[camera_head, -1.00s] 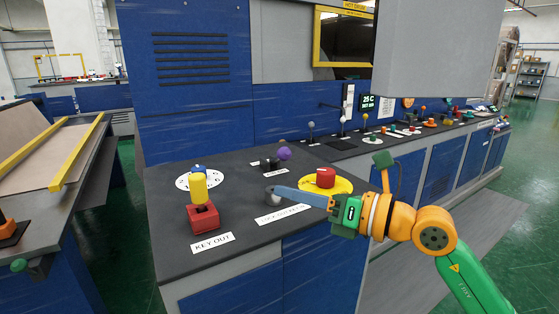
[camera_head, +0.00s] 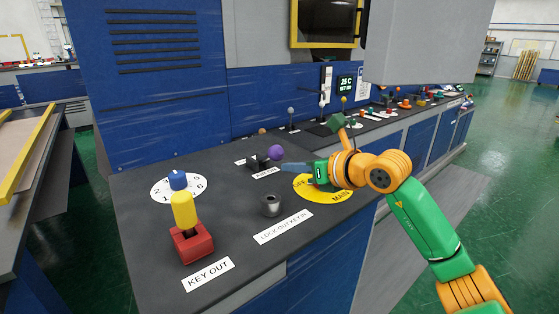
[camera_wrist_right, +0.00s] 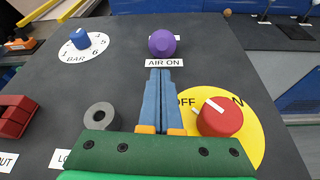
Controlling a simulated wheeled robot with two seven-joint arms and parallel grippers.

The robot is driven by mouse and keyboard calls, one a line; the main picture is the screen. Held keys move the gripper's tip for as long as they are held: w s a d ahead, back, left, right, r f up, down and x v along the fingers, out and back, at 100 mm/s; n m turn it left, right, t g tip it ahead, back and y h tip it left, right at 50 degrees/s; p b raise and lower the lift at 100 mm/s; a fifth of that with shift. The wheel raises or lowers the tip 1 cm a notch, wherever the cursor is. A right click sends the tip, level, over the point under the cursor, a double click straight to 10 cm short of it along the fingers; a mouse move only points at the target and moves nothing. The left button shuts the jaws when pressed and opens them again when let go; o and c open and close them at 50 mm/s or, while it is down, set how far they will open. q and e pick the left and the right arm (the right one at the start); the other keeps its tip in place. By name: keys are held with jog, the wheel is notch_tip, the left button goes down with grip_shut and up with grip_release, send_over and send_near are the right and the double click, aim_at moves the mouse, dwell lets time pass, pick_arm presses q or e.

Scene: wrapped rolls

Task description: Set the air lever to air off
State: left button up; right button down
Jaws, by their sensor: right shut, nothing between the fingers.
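The air lever has a purple ball knob (camera_head: 276,152) and a dark base (camera_head: 259,162) on the dark bench top. In the head view its ball leans to the right of the base. In the right wrist view the purple knob (camera_wrist_right: 162,43) is straight ahead of the fingertips, behind a label (camera_wrist_right: 164,63) reading AIR ON. A second label behind the knob is mostly hidden. My right gripper (camera_head: 285,168) is shut and empty, its blue fingers side by side (camera_wrist_right: 160,74). The tips appear just short of the lever, apart from the knob. My left gripper is out of view.
A red knob (camera_wrist_right: 219,117) on a yellow disc (camera_head: 330,194) sits beside my right fingers. A grey lock-out cylinder (camera_head: 271,205), a yellow key in a red block (camera_head: 192,243) and a blue dial (camera_head: 178,180) stand nearby. The bench top between them is clear.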

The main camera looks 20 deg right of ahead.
aim_at(268, 157)
jog(key=p+x, duration=0.1)
jog(key=x, duration=0.2)
jog(key=shift+w+a, duration=0.15)
jog(key=shift+w, duration=0.2)
jog(key=shift+w+a+f, duration=0.15)
jog(key=shift+w+f, duration=0.1)
jog(key=shift+w, duration=0.15)
jog(key=shift+r+p, duration=0.1)
jog(key=shift+p, duration=0.2)
